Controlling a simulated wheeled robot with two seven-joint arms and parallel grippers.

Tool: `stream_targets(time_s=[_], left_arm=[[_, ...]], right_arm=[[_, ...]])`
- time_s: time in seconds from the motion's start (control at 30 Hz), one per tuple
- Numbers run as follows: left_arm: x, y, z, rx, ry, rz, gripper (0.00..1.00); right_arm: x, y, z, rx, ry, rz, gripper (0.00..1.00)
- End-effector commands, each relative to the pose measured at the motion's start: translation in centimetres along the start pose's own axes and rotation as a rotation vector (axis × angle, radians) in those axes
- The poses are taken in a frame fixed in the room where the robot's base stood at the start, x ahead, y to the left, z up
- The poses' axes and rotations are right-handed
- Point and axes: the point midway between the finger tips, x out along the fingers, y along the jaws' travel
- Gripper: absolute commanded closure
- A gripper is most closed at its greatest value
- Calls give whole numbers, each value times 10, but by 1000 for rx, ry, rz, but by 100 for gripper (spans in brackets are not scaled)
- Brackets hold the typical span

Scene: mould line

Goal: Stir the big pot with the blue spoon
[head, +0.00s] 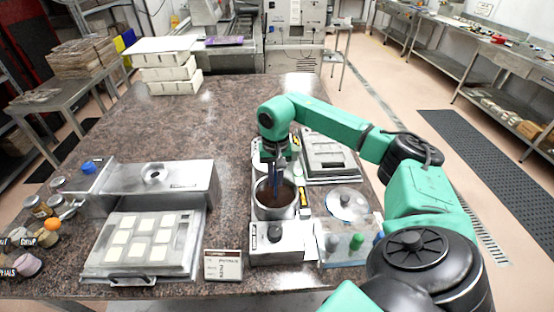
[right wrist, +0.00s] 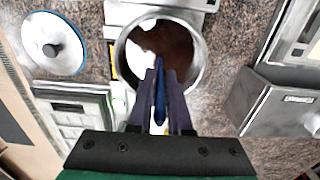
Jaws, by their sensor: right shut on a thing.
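The big pot (head: 274,213) is a round metal pot with dark brown contents, standing on a burner unit at the middle of the counter. It also shows in the right wrist view (right wrist: 198,52). My right gripper (head: 276,163) is above the pot, pointing down. It is shut on the blue spoon (right wrist: 160,98), which stands upright between the fingers. The spoon's lower end reaches down into the pot's opening over the brown contents. Its bowl cannot be made out. My left gripper is not in view.
A round lid with a blue rim (head: 347,205) lies right of the pot. Small bottles (head: 356,241) stand in front of it. A tray of pale squares (head: 140,245) and a metal box (head: 160,185) are at left. White blocks (head: 170,75) stand behind; the counter between is clear.

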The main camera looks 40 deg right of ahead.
Motion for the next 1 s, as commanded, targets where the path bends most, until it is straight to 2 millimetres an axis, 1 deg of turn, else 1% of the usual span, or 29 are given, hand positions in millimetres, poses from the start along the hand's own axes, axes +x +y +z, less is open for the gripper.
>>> stream_targets(time_s=[0.03,0.3,0.7,1.0], left_arm=[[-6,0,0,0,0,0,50],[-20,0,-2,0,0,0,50],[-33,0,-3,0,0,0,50],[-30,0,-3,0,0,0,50]], right_arm=[[-8,0,0,0,1,-1,100],[-28,0,0,0,1,-1,100],[-57,0,0,0,1,-1,100],[-77,0,0,0,1,-1,100]])
